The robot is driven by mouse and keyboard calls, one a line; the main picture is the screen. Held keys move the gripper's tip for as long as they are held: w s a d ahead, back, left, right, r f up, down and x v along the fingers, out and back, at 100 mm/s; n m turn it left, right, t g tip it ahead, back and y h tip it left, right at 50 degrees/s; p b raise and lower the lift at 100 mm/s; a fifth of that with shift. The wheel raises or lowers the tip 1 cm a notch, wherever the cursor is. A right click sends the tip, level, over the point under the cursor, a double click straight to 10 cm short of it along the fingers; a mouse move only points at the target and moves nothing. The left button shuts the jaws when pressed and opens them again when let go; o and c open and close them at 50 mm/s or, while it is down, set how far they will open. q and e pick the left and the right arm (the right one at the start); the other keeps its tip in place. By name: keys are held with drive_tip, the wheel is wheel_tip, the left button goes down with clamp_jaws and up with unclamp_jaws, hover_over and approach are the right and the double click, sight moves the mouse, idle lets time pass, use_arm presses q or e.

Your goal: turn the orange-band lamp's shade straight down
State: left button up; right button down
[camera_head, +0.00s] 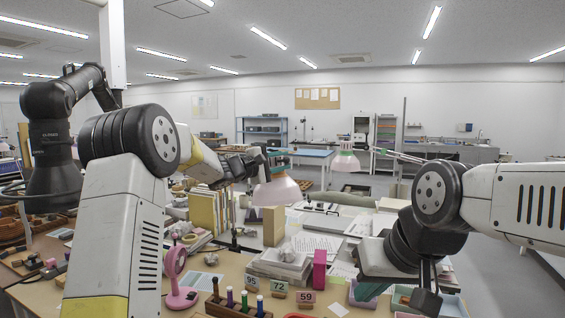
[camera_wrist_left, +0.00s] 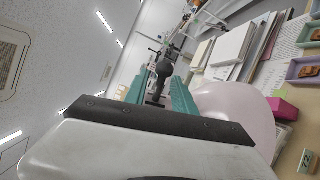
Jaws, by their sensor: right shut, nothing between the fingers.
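A lamp with a pale pink shade (camera_head: 276,190) stands beyond the desk items, its mouth tilted down. No orange band is clear on it. My left gripper (camera_head: 262,163) is at the top of this shade. In the left wrist view its two teal fingers (camera_wrist_left: 163,85) stand apart on either side of a dark stem-like part (camera_wrist_left: 165,69); whether they press on it is unclear. The pink shade (camera_wrist_left: 245,112) is just right of the fingers there. My right gripper (camera_head: 367,290) is low at the right, shut and empty. A second lamp with a pinkish-green shade (camera_head: 346,161) stands farther back.
A paper stack (camera_head: 280,265), a magenta block (camera_head: 320,268), a pink round-headed stand (camera_head: 177,275) and a marker rack (camera_head: 238,305) crowd the front. Small trays (camera_head: 450,303) lie by my right gripper.

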use_arm(q)
drive_tip(key=shift+w+d, duration=0.1)
drive_tip(key=shift+d, duration=0.05)
clamp_jaws()
idle(1.4)
